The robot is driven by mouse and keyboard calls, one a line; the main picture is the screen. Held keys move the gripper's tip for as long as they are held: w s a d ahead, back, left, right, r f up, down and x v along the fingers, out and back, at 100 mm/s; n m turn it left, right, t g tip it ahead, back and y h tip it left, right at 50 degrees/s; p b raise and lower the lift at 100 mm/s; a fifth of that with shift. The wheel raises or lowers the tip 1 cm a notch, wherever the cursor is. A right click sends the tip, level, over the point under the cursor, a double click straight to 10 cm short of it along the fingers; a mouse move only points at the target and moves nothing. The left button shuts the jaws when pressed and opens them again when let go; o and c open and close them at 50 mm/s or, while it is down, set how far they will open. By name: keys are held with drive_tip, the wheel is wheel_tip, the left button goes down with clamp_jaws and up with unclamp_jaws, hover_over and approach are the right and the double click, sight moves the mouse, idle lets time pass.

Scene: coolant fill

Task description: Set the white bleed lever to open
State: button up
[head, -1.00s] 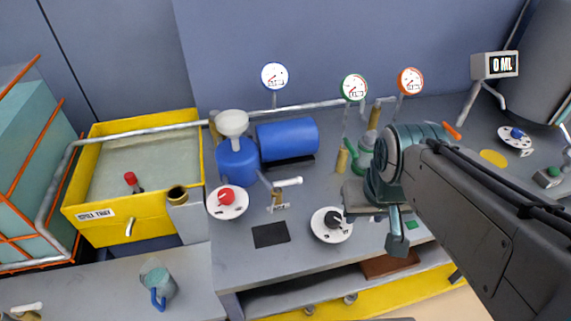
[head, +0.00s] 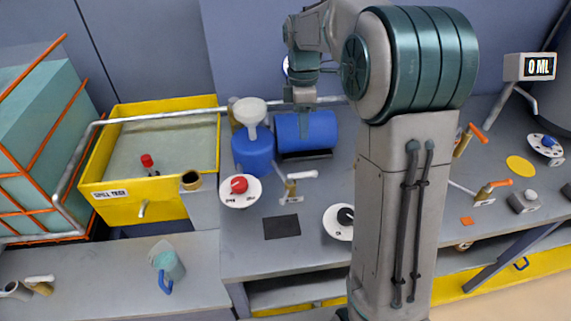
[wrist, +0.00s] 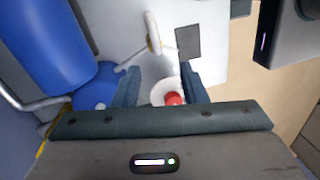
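A white-handled lever (head: 303,174) sits on a brass valve on the bench, right of the blue reservoir (head: 253,150); its handle points right. In the wrist view the white lever (wrist: 152,33) lies beyond the fingertips, apart from them. A second white-handled lever (head: 39,279) lies at the lower left of the head view. Neither lever's label is readable. My gripper (head: 302,97) is raised in front of the blue cylinder (head: 320,131). In the wrist view my gripper (wrist: 160,70) has its fingers spread and nothing between them; a red knob (wrist: 174,98) shows below.
A red-knob dial (head: 239,190) stands left of the lever, and a black-knob dial (head: 341,221) to its right. A black pad (head: 281,227) lies in front. The yellow-walled spill tray (head: 125,208) stands at left, with a jug (head: 168,266) before it. Orange-handled levers (head: 497,184) stand at right.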

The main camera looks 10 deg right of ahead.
drive_tip(key=w+f+n, duration=0.1)
drive_tip(key=w, duration=0.1)
approach(302, 177)
drive_tip(key=f, duration=0.5)
drive_tip(key=a+f+p, duration=0.1)
drive_tip(key=f, duration=0.1)
drive_tip(key=shift+s+f, duration=0.2)
drive_tip(key=shift+f, duration=0.15)
drive_tip(key=shift+c, duration=0.3)
